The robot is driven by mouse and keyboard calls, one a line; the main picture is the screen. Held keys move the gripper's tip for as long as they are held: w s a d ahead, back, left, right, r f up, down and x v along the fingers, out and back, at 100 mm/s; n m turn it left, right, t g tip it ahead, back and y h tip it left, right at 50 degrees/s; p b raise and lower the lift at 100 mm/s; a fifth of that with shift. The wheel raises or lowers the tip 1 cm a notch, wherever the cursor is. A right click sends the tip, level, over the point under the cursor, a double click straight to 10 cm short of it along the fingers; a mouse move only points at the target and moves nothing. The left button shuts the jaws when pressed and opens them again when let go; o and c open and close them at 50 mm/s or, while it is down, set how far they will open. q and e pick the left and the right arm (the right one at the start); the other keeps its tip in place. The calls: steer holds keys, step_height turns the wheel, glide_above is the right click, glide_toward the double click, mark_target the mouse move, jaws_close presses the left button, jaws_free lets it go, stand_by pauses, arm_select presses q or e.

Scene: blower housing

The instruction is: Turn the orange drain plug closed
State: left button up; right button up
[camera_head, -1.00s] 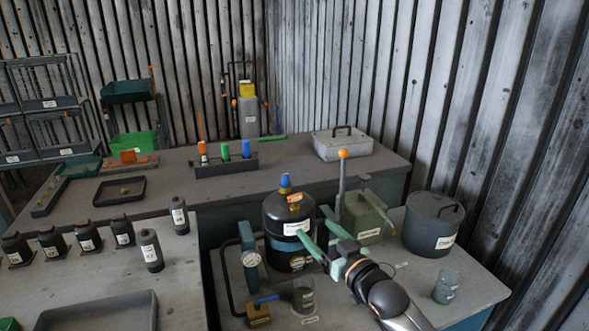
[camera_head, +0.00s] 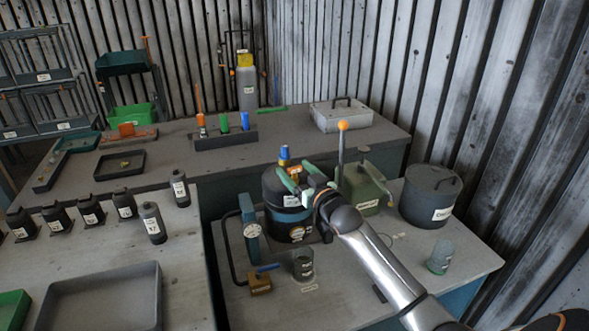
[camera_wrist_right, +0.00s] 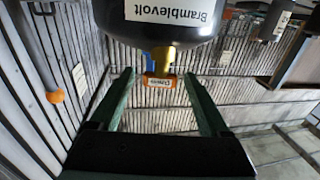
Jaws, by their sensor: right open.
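The black tank (camera_head: 274,190) stands on the right-hand bench, with a blue cap (camera_head: 284,154) above it. The orange plug (camera_head: 295,170) is at the tank's top, partly hidden by my right gripper. My right gripper (camera_head: 296,174) is open, with its green fingers either side of the plug in the head view. In the right wrist view the orange plug (camera_wrist_right: 160,82) carries a small white label and adjoins a brass fitting (camera_wrist_right: 164,60). It lies between the open fingers (camera_wrist_right: 160,75), with a visible gap on both sides. My left gripper is out of view.
A dial gauge stand (camera_head: 251,229) is left of the tank. A dark lidded pot (camera_head: 430,197) is farther right.

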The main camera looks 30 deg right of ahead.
steer(key=shift+w, duration=0.45)
jaws_close()
stand_by(0.5)
